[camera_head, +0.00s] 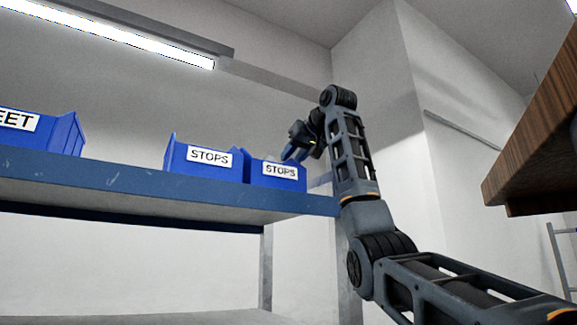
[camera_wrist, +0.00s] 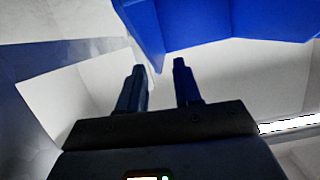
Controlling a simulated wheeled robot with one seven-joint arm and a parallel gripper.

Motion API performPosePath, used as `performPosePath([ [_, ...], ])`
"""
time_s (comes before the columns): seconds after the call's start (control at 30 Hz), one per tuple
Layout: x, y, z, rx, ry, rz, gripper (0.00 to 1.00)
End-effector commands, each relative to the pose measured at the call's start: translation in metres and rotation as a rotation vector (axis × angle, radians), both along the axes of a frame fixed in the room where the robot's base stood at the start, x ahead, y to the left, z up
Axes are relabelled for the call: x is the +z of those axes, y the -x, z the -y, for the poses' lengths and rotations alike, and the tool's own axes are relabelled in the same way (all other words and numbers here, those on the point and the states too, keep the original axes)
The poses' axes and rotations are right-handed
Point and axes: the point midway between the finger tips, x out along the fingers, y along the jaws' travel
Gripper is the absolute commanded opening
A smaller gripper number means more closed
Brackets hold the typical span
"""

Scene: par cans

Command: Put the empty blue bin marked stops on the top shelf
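Two blue bins marked STOPS, a left one (camera_head: 205,170) and a right one (camera_head: 262,180), sit side by side near the right end of the blue-edged shelf (camera_head: 120,189). From this low view I cannot see into either. My gripper (camera_head: 288,155) is at the upper right of the right STOPS bin. In the wrist view my gripper (camera_wrist: 160,75) has its two fingers apart. A blue bin (camera_wrist: 215,22) lies just beyond the fingertips, and a corner of its wall reaches toward the gap between them. I cannot tell whether they touch.
Another blue bin (camera_head: 40,132), its label ending in EET, stands farther left on the same shelf, with bare shelf between. A metal post (camera_head: 266,270) stands below. A wooden board (camera_head: 540,135) juts in at the right. A lit tube lamp (camera_head: 120,35) hangs above.

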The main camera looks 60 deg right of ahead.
Motion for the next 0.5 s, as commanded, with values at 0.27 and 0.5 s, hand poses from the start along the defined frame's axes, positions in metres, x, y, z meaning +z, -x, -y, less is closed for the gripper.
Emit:
performPosePath([
  [0.27,0.015,0.047,-0.029,0.0,0.004,0.004,0.34],
  [0.5,0.024,0.068,-0.041,0.0,0.001,0.001,0.34],
])
